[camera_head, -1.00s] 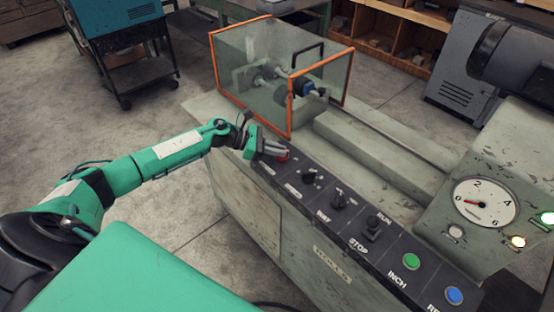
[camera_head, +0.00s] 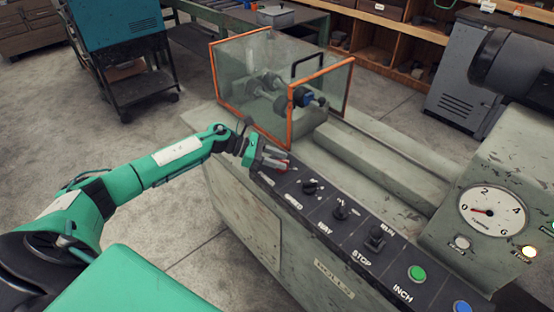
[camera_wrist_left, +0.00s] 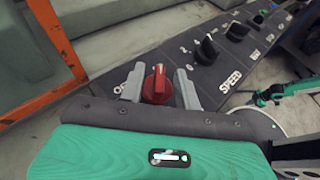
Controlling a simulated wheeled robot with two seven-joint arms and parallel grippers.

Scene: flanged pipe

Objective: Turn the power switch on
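The red rotary power switch (camera_wrist_left: 157,85) sits at the near end of the black control panel, with part of an "O" label beside it in the left wrist view. My left gripper (camera_wrist_left: 160,87) is open, with one grey finger on each side of the red knob. The fingers look very close to it; I cannot tell if they touch. In the head view my left gripper (camera_head: 274,160) reaches the panel's far left end and hides most of the red switch (camera_head: 283,167). My right gripper is not in view.
More black knobs (camera_head: 341,209), a lever switch (camera_head: 375,238), and green (camera_head: 417,273) and blue buttons run along the panel. An orange-framed clear guard (camera_head: 292,112) stands just behind my left gripper. A gauge (camera_head: 491,212) reads near zero; a lamp (camera_head: 529,252) glows.

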